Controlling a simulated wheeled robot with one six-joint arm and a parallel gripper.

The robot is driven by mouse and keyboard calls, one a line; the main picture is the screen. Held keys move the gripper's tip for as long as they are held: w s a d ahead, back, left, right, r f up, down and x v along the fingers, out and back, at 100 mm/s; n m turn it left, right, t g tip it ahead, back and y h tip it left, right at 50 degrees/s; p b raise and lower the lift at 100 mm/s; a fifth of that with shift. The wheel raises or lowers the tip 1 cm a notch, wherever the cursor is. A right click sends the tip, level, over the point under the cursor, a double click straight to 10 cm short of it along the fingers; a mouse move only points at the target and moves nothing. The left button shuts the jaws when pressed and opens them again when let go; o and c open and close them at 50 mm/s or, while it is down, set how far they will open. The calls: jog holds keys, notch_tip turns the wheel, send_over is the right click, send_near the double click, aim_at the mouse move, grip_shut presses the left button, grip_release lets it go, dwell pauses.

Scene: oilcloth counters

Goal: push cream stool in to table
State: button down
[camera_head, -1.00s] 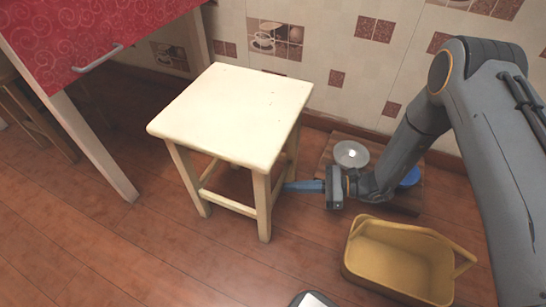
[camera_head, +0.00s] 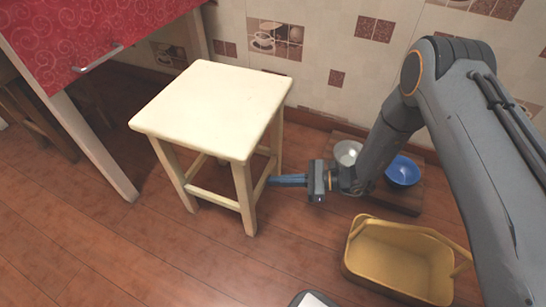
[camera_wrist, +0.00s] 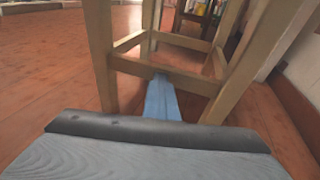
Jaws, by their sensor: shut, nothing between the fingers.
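The cream stool (camera_head: 212,104) stands upright on the floor, to the right of the table with the red patterned cloth (camera_head: 90,38), with a gap of floor between them. My gripper (camera_head: 272,181) is low at the stool's right side, its blue fingers shut and empty, pointing left at the stool's legs. In the wrist view the fingers (camera_wrist: 161,98) reach to the stool's lower rail (camera_wrist: 170,76), between two legs. I cannot tell exactly where they touch.
A yellow basket (camera_head: 400,262) stands on the floor at the lower right. A wooden board (camera_head: 402,200) with a blue bowl (camera_head: 402,171) and a metal bowl (camera_head: 347,152) lies by the tiled wall. A wooden stool (camera_head: 35,118) is at the far left. Floor left of the cream stool is clear.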

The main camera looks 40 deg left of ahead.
jog(key=b, duration=0.1)
send_near(205, 158)
jog(key=shift+d, duration=2.9)
jog(key=shift+s+a+f+b, duration=0.15)
jog(key=shift+s+a+b, duration=0.35)
jog(key=shift+a, duration=1.25)
jog(key=shift+s+a+f+b, duration=0.15)
jog(key=shift+s+a+b, duration=0.35)
jog(key=shift+a, duration=1.2)
jog(key=shift+s+a+f+b, duration=0.15)
jog(key=shift+s+a+b, duration=0.35)
jog(key=shift+a, duration=1.25)
jog(key=shift+s+a, duration=0.2)
jog(key=shift+a, duration=0.2)
jog(key=shift+s+d+r+p, duration=0.1)
jog(key=shift+d+p, duration=0.2)
jog(key=shift+d, duration=0.15)
jog(key=w+d+p, duration=0.3)
jog(key=d+p, duration=0.2)
jog(key=d, duration=0.6)
